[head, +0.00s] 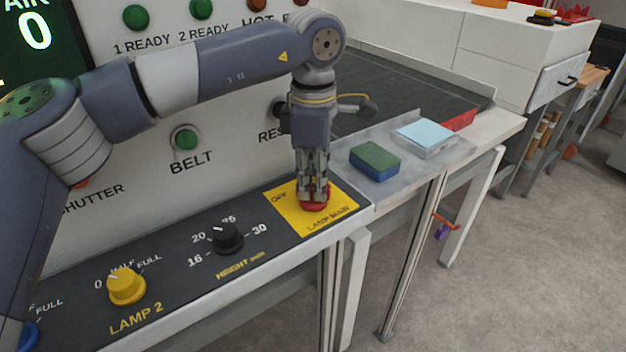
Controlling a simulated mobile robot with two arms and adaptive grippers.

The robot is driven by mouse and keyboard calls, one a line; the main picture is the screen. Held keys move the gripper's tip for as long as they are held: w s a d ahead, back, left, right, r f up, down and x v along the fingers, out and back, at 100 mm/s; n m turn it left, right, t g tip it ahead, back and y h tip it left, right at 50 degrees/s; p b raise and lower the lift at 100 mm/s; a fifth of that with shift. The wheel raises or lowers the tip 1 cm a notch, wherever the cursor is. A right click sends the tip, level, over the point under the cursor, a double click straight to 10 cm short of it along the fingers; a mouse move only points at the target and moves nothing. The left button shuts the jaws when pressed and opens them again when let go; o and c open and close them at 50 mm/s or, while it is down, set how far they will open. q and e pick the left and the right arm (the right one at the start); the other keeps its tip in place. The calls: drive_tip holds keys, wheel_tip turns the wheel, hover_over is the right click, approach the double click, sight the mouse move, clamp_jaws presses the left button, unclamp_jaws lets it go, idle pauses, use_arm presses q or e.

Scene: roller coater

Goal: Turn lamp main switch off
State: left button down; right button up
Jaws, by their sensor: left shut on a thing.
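The lamp main switch (314,205) is a red knob on a yellow plate (346,200) marked "OFF" and "LAMP MAIN", at the right end of the dark control panel. My left gripper (313,188) points down from above and is shut on the red knob. Its fingers cover most of the knob, so I cannot tell which way the knob is turned. My right gripper is not in view.
Left of the switch on the panel are a black height knob (228,238) and a yellow lamp 2 knob (126,287). A green-and-blue block (375,160) and a light blue block (425,137) lie right of it. A green belt button (186,139) is behind.

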sight(313, 185)
use_arm(q)
drive_tip(key=shift+r, duration=0.1)
drive_tip(key=c, duration=1.6)
unclamp_jaws()
drive_tip(key=shift+o, duration=0.2)
wheel_tip(313, 185, up, 12)
